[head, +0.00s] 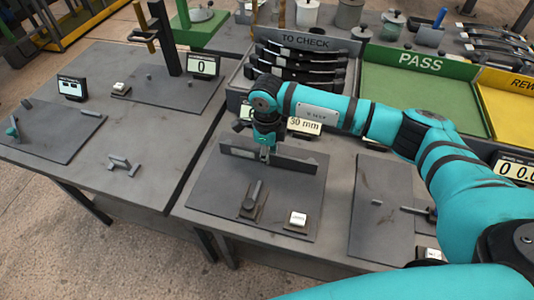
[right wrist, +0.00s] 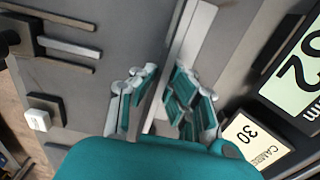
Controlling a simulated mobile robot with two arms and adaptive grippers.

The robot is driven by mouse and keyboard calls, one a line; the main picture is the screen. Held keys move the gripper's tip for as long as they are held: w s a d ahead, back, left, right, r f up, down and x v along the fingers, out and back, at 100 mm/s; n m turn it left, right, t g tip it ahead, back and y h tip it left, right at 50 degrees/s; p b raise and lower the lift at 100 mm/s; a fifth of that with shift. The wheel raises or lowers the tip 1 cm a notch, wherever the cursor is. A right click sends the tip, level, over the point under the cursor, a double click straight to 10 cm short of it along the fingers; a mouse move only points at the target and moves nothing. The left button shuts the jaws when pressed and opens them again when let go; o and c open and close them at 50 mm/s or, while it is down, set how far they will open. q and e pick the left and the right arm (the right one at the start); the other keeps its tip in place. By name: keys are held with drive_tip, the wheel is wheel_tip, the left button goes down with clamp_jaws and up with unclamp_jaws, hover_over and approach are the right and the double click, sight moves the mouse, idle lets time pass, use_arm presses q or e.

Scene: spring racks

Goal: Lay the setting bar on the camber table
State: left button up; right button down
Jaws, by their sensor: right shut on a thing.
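The setting bar appears to be the long flat grey bar (head: 293,164) in the head view. My right gripper (head: 266,153) points down and is shut on it near its middle. The bar stands on edge over the back part of a dark plate (head: 212,197), which I take to be the camber table; I cannot tell if they touch. In the right wrist view the bar (right wrist: 192,38) runs between the teal fingers of the gripper (right wrist: 160,103). My left gripper is not in view.
The plate carries a dark clamp-like fitting (head: 252,199) and a white button (head: 298,219). The TO CHECK rack (head: 300,68) and green PASS tray (head: 420,97) lie beyond. Another plate (head: 378,230) is at right.

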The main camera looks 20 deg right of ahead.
drive_tip(key=shift+w+f, duration=0.1)
drive_tip(key=c, duration=0.9)
unclamp_jaws()
drive_tip(key=shift+f, duration=0.1)
drive_tip(key=shift+o, duration=0.2)
drive_tip(key=shift+r+p, duration=2.05)
drive_tip(key=shift+r, duration=2.05)
